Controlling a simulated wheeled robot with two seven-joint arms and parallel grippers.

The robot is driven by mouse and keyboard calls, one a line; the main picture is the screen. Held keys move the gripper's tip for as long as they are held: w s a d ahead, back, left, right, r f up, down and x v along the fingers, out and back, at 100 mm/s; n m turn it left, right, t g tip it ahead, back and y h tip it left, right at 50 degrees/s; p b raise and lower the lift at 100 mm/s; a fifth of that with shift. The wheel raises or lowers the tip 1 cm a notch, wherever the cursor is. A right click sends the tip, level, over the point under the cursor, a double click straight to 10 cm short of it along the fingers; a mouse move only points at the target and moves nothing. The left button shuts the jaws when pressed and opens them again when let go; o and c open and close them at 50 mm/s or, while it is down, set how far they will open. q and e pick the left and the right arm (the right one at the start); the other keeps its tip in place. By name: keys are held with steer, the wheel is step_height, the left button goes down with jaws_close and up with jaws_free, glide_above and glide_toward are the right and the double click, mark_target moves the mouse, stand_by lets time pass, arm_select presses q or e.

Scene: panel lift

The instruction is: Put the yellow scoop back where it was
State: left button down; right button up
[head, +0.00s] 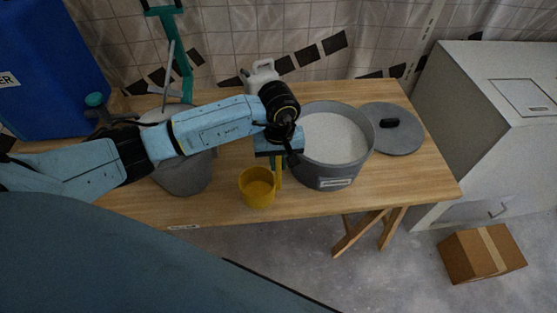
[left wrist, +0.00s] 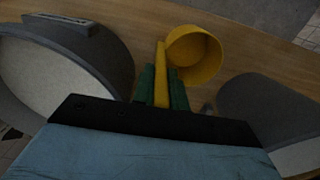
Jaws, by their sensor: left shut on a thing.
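The yellow scoop (head: 258,187) has a round cup and an upright flat handle. It is at the table's front part, left of the grey pot of white powder (head: 350,171). My left gripper (head: 279,160) is shut on the scoop's handle from above. In the left wrist view the scoop (left wrist: 196,55) shows beyond the green fingers (left wrist: 161,85), its handle between them. I cannot tell whether the cup touches the table. My right gripper is not in view.
A grey lid (head: 401,138) lies right of the pot. A grey container (head: 184,176) stands left of the scoop, partly behind my arm. A white jug (head: 262,70) and a blue barrel (head: 55,65) are at the back. The wooden table (head: 225,200) has bare room along its front edge.

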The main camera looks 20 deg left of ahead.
arm_select(q)
steer(key=shift+f, duration=0.25)
steer(key=c, duration=1.4)
jaws_free()
steer(key=shift+r, duration=0.1)
steer(key=shift+r, duration=0.1)
step_height(320, 180, up, 12)
steer(key=shift+r, duration=0.1)
